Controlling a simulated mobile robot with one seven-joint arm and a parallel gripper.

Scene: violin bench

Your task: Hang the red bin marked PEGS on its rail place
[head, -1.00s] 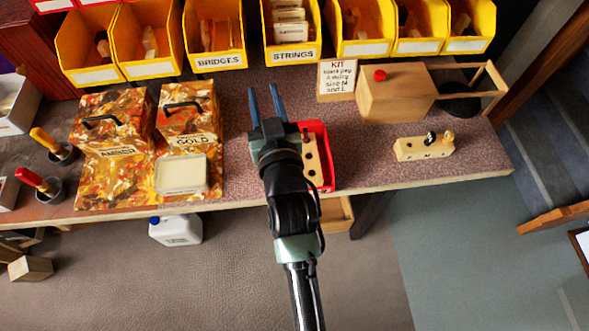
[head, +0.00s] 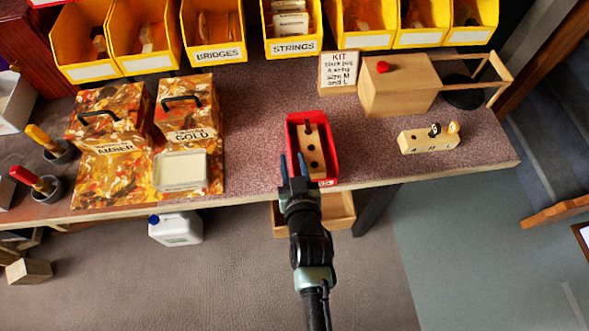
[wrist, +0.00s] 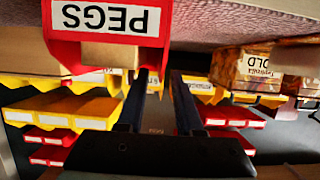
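The red bin marked PEGS (head: 330,155) stands on the bench near its front edge. A pale wooden block with dark holes (head: 312,158) lies in it. In the wrist view, which is upside down, the bin's PEGS label (wrist: 107,18) shows at the upper left. My gripper (head: 293,160) is at the bin's front left corner, its two blue fingers apart and nothing seen held. In the wrist view the fingers (wrist: 160,88) are also apart, close beside the bin. I cannot tell whether a finger touches the bin. I cannot make out the empty rail place.
Yellow bins, including STRINGS (head: 293,46) and BRIDGES (head: 217,54), line the back. Marbled boxes (head: 113,170) stand left, and a KIT card (head: 339,73) and wooden box (head: 398,88) back right. A small peg block (head: 428,140) lies right. An open drawer (head: 338,213) is below the front edge.

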